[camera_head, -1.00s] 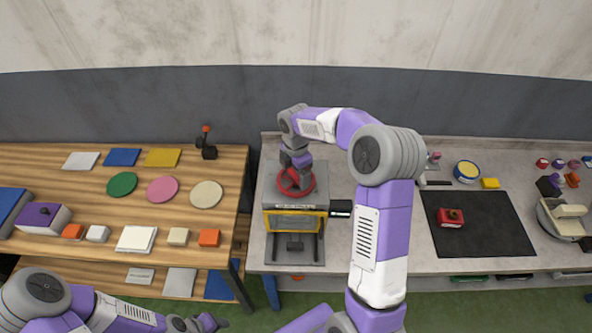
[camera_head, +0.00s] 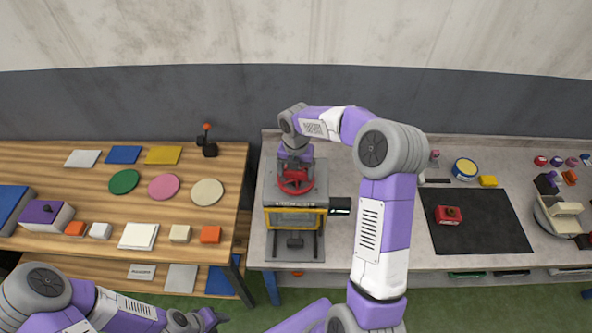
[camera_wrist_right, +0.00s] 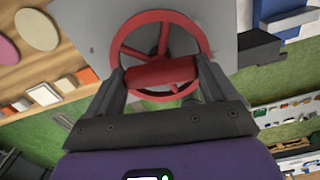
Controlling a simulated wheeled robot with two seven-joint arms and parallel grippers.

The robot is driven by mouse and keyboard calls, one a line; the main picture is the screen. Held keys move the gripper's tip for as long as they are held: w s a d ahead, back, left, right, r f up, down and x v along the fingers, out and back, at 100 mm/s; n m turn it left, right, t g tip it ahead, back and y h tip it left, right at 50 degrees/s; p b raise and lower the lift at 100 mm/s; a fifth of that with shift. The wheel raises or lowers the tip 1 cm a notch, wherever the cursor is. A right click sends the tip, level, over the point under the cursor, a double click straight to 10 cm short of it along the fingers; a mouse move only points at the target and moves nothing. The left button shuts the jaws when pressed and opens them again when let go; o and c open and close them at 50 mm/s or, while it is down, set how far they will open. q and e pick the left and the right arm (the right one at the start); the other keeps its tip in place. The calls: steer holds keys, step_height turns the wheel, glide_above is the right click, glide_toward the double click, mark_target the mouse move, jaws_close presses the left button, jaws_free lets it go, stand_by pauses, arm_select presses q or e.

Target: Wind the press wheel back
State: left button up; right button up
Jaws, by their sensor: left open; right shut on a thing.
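The red press wheel (camera_head: 295,183) lies on top of the grey and yellow press (camera_head: 297,218) on the grey bench. In the right wrist view the wheel (camera_wrist_right: 160,50) shows its rim and spokes, with a thick red grip bar between my fingers. My right gripper (camera_head: 295,176) reaches down from above and is shut on the wheel; its two fingers (camera_wrist_right: 160,80) flank the bar in the right wrist view. My left gripper (camera_head: 205,320) is low at the bottom left, away from the press, and is open. The hub is partly hidden by the right gripper in the head view.
A black mat (camera_head: 475,222) with a red device (camera_head: 448,215) lies right of my right arm. The wooden table (camera_head: 90,175) at left holds coloured discs, plates and blocks. A black box (camera_head: 340,206) sticks out from the press's right side.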

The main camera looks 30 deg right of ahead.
mark_target(296, 172)
steer(key=shift+n, duration=0.3)
steer(key=o, duration=0.8)
steer(key=shift+o, duration=0.2)
steer(key=shift+r, duration=0.1)
step_height(296, 172, up, 7)
steer(key=shift+r+b, duration=0.2)
steer(key=shift+b, duration=0.15)
